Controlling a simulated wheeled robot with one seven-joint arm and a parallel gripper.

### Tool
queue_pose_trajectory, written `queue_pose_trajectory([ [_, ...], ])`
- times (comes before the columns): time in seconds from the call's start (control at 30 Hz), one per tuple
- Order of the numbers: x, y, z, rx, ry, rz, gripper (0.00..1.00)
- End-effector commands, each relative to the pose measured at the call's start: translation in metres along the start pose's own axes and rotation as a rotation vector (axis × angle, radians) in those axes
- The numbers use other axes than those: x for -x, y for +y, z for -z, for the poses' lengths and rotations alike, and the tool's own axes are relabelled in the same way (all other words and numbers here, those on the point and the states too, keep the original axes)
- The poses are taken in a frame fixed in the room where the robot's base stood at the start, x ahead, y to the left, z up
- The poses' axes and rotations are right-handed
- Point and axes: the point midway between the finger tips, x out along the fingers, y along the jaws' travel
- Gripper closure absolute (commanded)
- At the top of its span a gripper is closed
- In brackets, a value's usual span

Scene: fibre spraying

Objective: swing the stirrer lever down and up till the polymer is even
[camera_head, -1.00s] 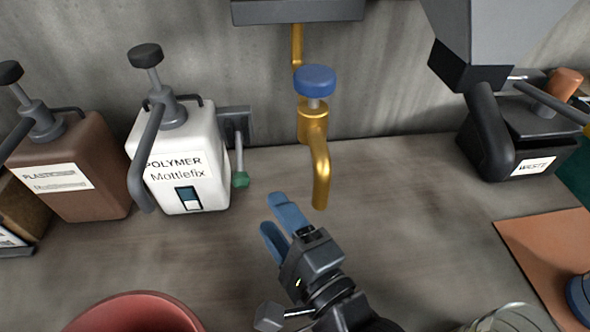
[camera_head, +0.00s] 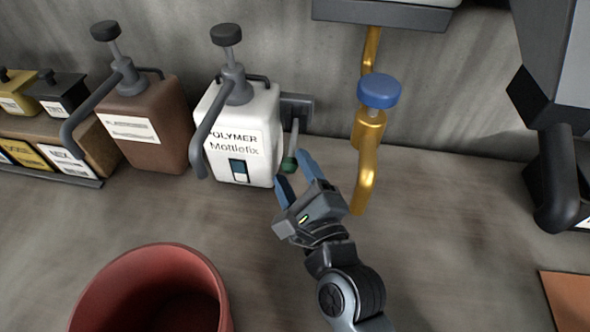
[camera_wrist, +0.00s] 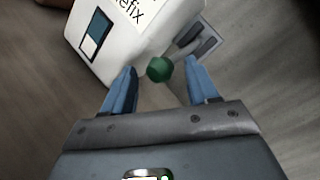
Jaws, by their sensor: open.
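The white polymer jug (camera_head: 243,128), labelled Mottlefix, stands against the back wall with a grey pump on top. The stirrer lever, a grey rod with a green knob (camera_head: 289,164), hangs down at the jug's right side from a dark wall bracket (camera_head: 296,110). In the wrist view the green knob (camera_wrist: 159,69) shows ahead, between the lines of the two fingers. My gripper (camera_head: 294,172) is open, its blue fingers on either side of the knob's line; I cannot tell whether they touch it. A small two-tone window (camera_wrist: 97,36) shows on the jug's front, dark above and pale below.
A brown pump jug (camera_head: 142,125) stands left of the polymer jug. A brass tap (camera_head: 366,165) with a blue knob stands close right of my gripper. A red bucket (camera_head: 205,262) is at the front left. Small labelled boxes (camera_head: 62,95) sit far left.

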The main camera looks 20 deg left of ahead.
Motion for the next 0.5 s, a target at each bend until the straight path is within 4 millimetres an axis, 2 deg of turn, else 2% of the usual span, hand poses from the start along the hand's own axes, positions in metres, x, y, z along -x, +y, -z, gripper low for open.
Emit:
queue_pose_trajectory([
  [0.27, -0.0013, -0.0001, 0.0000, 0.000, 0.000, 0.001, 0.42],
  [0.5, -0.0012, -0.0002, 0.0000, 0.000, 0.000, 0.001, 0.65],
])
